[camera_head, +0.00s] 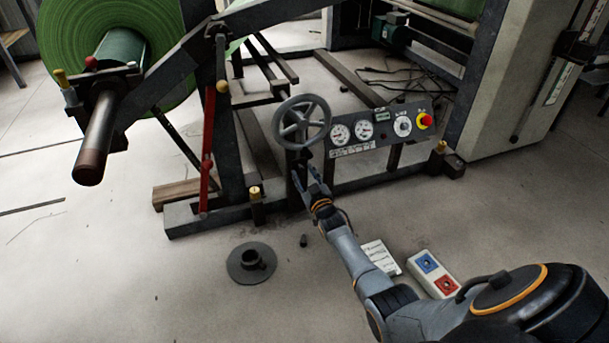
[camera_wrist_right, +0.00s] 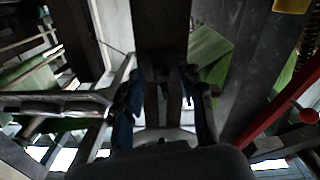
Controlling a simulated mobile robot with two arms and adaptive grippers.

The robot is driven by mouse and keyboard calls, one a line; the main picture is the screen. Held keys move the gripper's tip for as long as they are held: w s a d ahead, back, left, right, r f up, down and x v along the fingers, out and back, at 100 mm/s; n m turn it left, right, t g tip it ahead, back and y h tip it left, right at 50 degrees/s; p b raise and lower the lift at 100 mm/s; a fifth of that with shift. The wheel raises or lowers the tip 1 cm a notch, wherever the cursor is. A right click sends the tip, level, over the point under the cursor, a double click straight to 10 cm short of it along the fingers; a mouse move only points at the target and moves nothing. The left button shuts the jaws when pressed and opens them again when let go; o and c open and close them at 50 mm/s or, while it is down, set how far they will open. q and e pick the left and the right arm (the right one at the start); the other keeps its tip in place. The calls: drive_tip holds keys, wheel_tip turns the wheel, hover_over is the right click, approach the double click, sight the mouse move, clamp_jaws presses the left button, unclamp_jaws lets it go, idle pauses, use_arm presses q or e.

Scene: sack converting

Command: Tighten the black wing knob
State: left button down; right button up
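My right gripper (camera_head: 306,176) reaches up to the dark post under the grey handwheel (camera_head: 303,121), left of the gauge panel. In the right wrist view its two fingers (camera_wrist_right: 163,90) stand apart, one on each side of a dark upright part. Small dark shapes show near the right fingertip (camera_wrist_right: 190,78), but I cannot make out whether they are the black wing knob. In the head view the gripper covers that spot, and no wing knob can be clearly told. Contact with the post is unclear. My left gripper is not in view.
The control panel (camera_head: 375,131) with gauges and a red stop button (camera_head: 424,121) is right of the handwheel. A red lever (camera_head: 208,150) and a green roll (camera_head: 105,45) are at left. A black flanged disc (camera_head: 251,263) and a switch box (camera_head: 433,273) lie on the floor.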

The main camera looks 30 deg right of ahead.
drive_tip(key=v, duration=0.7)
drive_tip(key=shift+s, duration=0.25)
idle(0.5)
